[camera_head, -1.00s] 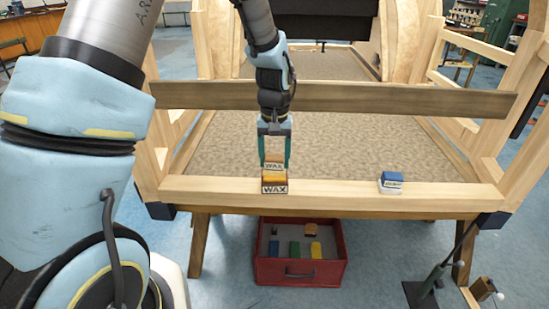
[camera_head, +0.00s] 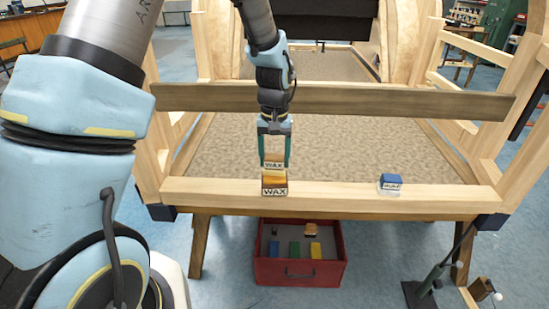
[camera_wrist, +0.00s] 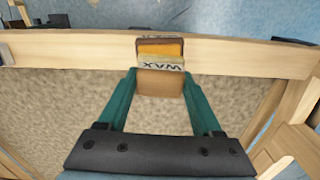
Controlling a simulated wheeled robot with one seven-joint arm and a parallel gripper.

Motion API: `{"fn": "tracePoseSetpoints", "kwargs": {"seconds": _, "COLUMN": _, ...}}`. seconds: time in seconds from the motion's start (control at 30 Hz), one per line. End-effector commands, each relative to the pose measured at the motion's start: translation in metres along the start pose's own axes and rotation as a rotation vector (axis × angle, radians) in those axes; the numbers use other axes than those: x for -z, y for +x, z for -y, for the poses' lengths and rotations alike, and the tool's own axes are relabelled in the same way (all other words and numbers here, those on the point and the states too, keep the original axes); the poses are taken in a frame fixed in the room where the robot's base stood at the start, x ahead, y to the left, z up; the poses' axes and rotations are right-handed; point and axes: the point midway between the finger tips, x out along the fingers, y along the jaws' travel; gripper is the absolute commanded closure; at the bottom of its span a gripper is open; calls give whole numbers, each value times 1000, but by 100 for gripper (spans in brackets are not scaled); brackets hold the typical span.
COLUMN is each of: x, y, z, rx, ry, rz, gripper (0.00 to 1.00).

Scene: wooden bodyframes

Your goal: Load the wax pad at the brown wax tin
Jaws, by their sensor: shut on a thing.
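The brown wax tin (camera_head: 274,180) stands on the pale wooden rail, with orange-yellow wax on top and a WAX label on its front. In the wrist view the tin (camera_wrist: 161,48) sits just beyond my fingertips, its orange wax facing up. My gripper (camera_head: 275,164) points down at the tin's far side. It is shut on a tan block, the wax pad (camera_wrist: 160,83), which sits between the teal fingers. A pale strip lettered WAX lies between pad and orange wax. I cannot tell whether the pad touches the wax.
A blue wax tin (camera_head: 391,181) stands on the same rail (camera_head: 335,197) to the right. A dark crossbar (camera_head: 400,101) runs behind my gripper. A red drawer (camera_head: 300,271) with several small blocks is below. The rail between the tins is clear.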

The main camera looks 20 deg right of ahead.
Motion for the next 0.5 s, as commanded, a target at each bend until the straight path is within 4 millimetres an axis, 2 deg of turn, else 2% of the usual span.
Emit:
{"fn": "tracePoseSetpoints", "kwargs": {"seconds": 0.03, "x": 0, "y": -8, "z": 0, "rx": 0, "ry": 0, "rz": -1, "gripper": 78}}
{"fn": "tracePoseSetpoints", "kwargs": {"seconds": 0.5, "x": 0, "y": -45, "z": 0, "rx": 0, "ry": 0, "rz": -1, "gripper": 78}}
